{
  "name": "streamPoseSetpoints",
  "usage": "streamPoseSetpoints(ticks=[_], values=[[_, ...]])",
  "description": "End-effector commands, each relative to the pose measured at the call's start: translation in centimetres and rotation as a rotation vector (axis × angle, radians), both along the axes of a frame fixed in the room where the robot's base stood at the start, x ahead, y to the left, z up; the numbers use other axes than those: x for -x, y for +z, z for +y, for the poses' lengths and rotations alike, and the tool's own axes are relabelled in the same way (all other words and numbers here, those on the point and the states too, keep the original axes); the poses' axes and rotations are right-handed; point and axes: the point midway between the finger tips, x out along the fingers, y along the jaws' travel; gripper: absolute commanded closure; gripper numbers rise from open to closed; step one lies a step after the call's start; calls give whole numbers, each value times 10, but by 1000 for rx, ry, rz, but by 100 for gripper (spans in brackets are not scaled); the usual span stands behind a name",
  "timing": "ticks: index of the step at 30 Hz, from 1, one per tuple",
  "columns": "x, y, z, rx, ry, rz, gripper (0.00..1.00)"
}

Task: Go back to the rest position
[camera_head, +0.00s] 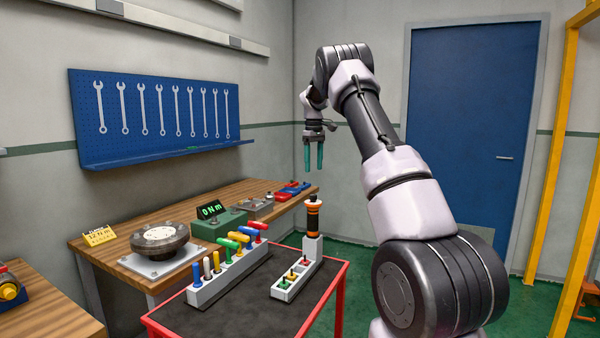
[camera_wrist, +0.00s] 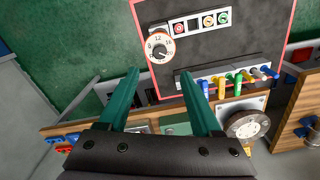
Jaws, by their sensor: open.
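My gripper (camera_head: 314,158) is raised in the air above the right end of the wooden workbench and the far side of the red-framed cart. Its two green fingers are apart with nothing between them, which also shows in the wrist view (camera_wrist: 158,98). The fingers point down. A black and orange tool (camera_head: 313,217) with a dial on top stands upright in a grey holder on the cart; its dial faces up in the wrist view (camera_wrist: 159,48). My gripper is apart from it.
The cart (camera_head: 160,327) carries a grey rack (camera_head: 232,274) of coloured handles and a small block (camera_head: 290,284) of coloured pieces. The workbench (camera_head: 190,212) holds a round metal fixture (camera_head: 160,238) and a green readout box (camera_head: 216,224). A blue wrench board (camera_head: 160,115) hangs behind. The door (camera_head: 468,120) is shut.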

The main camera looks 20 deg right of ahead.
Motion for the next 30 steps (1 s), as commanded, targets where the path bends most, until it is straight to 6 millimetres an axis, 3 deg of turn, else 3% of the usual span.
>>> streamPoseSetpoints(ticks=[5, 8, 11, 15, 21, 25, 30], values=[[3, 6, 1, -3, -9, -7, 34], [16, 27, 6, -16, -41, -35, 34], [41, 59, 15, -39, -99, -79, 34], [89, 102, 32, -82, -197, -147, 34], [167, 147, 59, -151, -333, -239, 34], [222, 163, 76, -199, -418, -296, 34], [295, 168, 97, -262, -526, -364, 34]])
